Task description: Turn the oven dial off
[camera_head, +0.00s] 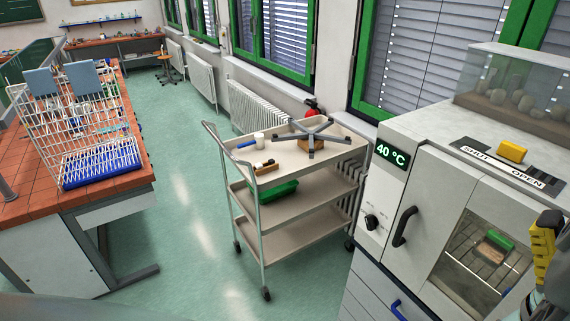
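The oven (425,190) is a pale cabinet at the right in the head view. Its green display (390,154) reads 40 °C. The oven dial (372,221) is a small black knob low on the front panel, left of a black door handle (404,226). The dial's exact pointer position is too small to read. My gripper (542,250) shows only in part at the right edge, as a yellow and dark piece in front of the glass door. It is apart from the dial. Its fingertips cannot be made out clearly.
A yellow slider (512,151) sits on the oven top by a SHUT/OPEN label. A glass case (515,90) stands behind it. A trolley (310,190) stands left of the oven. A tiled bench (30,175) with a white rack (85,135) is at far left. Floor between is clear.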

